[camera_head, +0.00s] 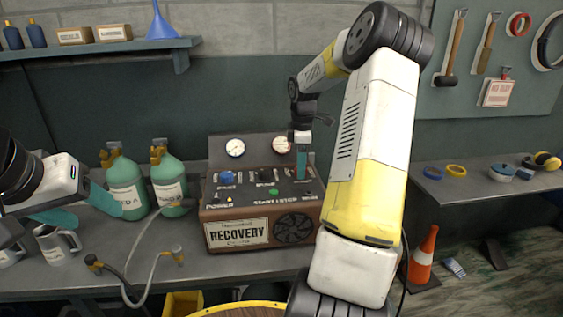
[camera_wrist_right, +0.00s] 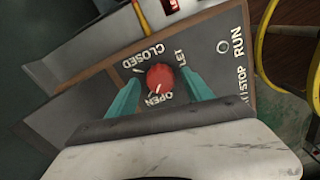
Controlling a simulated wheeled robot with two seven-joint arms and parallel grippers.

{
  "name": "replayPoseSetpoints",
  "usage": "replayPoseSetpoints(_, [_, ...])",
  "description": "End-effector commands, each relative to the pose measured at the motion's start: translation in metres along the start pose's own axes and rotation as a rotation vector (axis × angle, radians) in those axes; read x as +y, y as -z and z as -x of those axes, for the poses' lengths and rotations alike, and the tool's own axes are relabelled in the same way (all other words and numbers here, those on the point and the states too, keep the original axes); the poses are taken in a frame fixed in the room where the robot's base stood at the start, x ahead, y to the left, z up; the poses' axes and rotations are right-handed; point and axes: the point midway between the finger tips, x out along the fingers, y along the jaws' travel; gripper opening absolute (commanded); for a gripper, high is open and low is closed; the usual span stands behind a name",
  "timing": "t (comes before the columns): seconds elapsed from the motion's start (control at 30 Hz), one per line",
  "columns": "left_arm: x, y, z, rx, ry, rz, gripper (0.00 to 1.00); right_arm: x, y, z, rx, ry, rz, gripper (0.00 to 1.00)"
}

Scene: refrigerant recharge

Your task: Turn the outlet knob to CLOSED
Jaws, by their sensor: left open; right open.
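The red outlet knob (camera_wrist_right: 160,77) sits on the panel of the recovery machine (camera_head: 262,228), with CLOSED printed at its upper left and OPEN below it in the right wrist view. A pale mark on the knob appears to point toward OPEN. My right gripper (camera_wrist_right: 159,84) is open, with one teal finger on each side of the knob and a visible gap at both. In the head view my right gripper (camera_head: 301,163) hangs over the panel's right end and hides the knob. My left gripper (camera_head: 82,208) is open and empty at the left, near the green cylinders.
Two green cylinders (camera_head: 127,188) (camera_head: 168,180) stand left of the machine. A blue knob (camera_head: 227,178) and two gauges (camera_head: 235,148) (camera_head: 281,145) are on the machine. A hose (camera_head: 146,285) lies at the bench front, and a metal mug (camera_head: 54,244) stands at the left.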

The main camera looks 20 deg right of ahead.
Motion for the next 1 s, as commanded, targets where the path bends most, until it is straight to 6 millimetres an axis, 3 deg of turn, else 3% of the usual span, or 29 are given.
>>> replayPoseSetpoints(0.3, [0.0000,0.0000,-0.0001,0.000,0.000,0.000,0.59,-0.0001,0.0001,-0.0039,0.001,0.000,-0.001,0.59])
replayPoseSetpoints(0.6, [0.0000,0.0000,-0.0001,0.000,0.000,0.000,0.59,0.0000,0.0001,-0.0037,0.001,0.000,-0.002,0.00])
replayPoseSetpoints(1.0, [0.0000,0.0000,-0.0001,0.000,0.000,0.000,0.59,0.0000,0.0001,-0.0033,0.000,-0.001,-0.073,0.00])
